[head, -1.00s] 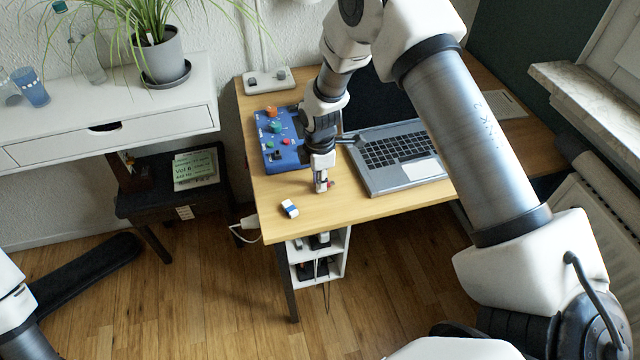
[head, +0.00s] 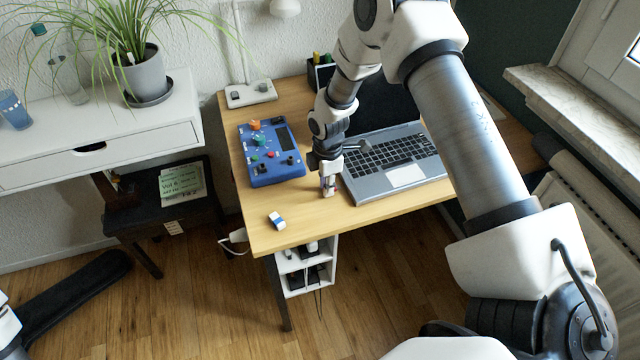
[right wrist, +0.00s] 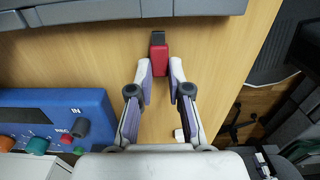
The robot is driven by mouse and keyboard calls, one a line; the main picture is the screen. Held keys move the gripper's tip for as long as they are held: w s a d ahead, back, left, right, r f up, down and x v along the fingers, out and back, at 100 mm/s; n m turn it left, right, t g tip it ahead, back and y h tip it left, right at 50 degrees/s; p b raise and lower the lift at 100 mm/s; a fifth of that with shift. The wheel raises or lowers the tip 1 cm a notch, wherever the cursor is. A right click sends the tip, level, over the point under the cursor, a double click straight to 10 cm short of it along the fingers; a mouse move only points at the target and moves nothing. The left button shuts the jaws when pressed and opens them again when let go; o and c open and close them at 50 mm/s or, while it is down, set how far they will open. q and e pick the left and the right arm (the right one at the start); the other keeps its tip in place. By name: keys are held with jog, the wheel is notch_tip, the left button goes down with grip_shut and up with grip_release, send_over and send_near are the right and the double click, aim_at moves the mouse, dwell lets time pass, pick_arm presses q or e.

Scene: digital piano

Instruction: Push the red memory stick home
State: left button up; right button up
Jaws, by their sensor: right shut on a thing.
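The red memory stick (right wrist: 158,61) sits between the fingertips of my right gripper (right wrist: 160,70) in the right wrist view. Its dark end points at the side of the laptop (right wrist: 85,12), with a strip of bare table between them. In the head view my right gripper (head: 328,188) is low over the table, just left of the front left corner of the laptop (head: 395,165). The stick is mostly hidden there by the fingers. The laptop is open, and my arm covers part of its screen. My left gripper is out of view.
A blue box with knobs (head: 270,153) stands on the table left of the gripper. A blue and white block (head: 277,221) lies near the front edge. A white power strip (head: 250,93) is at the back left. Bare table (head: 300,210) lies around the gripper.

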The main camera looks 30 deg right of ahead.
jog(key=shift+s+d+p, duration=0.25)
jog(key=shift+d+p, duration=0.2)
jog(key=shift+d, duration=0.75)
dwell(0.6)
jog(key=o, duration=0.9)
notch_tip(320, 180, up, 5)
jog(key=p, duration=0.4)
jog(key=shift+r, duration=0.1)
